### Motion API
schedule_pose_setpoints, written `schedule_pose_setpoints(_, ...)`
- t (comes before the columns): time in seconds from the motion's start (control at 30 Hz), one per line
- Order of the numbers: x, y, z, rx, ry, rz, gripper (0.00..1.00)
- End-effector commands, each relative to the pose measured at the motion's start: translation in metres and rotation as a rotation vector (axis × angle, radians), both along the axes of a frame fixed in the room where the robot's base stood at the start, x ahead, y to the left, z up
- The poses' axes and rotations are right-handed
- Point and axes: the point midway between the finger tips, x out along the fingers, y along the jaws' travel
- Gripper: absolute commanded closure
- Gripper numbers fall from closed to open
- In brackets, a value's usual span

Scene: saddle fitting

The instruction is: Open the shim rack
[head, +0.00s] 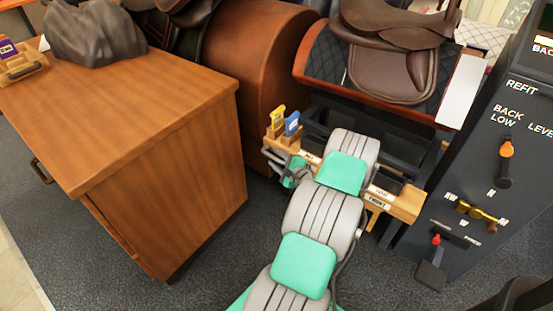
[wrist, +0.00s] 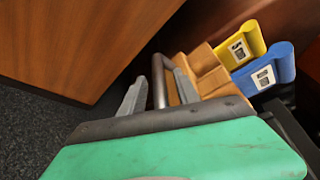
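The shim rack appears to be the light wooden piece low in front of the saddle stand (head: 400,203), partly hidden behind my arm. At its left end stand a yellow shim (head: 277,117) and a blue shim (head: 292,124), each with a pale label. In the wrist view the rack's stepped wooden end (wrist: 203,72) shows beside the yellow shim (wrist: 241,45) and blue shim (wrist: 264,72). My gripper (wrist: 160,92) is at the rack's left end. Its two grey fingers are apart, with a round grey bar (wrist: 158,80) between them. I cannot tell whether they touch the bar.
A wooden cabinet (head: 180,170) stands close on the left, with a grey lump (head: 95,35) on top. A brown saddle (head: 395,50) sits on the stand behind. A dark control panel (head: 480,170) with levers stands at right. Carpet (head: 215,265) is clear between cabinet and arm.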

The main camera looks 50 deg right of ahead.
Motion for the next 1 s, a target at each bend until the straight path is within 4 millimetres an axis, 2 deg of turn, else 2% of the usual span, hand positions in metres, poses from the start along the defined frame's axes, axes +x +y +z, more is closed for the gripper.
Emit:
schedule_pose_setpoints(0.13, -0.013, 0.002, 0.004, 0.002, 0.0, -0.004, 0.62)
schedule_pose_setpoints(0.4, -0.064, 0.012, 0.016, 0.002, 0.0, -0.005, 0.62)
schedule_pose_setpoints(0.5, -0.073, 0.015, 0.017, 0.001, 0.0, -0.003, 0.62)
schedule_pose_setpoints(0.9, -0.074, 0.017, 0.018, -0.001, 0.001, 0.002, 0.62)
schedule_pose_setpoints(1.0, -0.06, 0.026, 0.034, -0.039, 0.031, 0.059, 0.62)
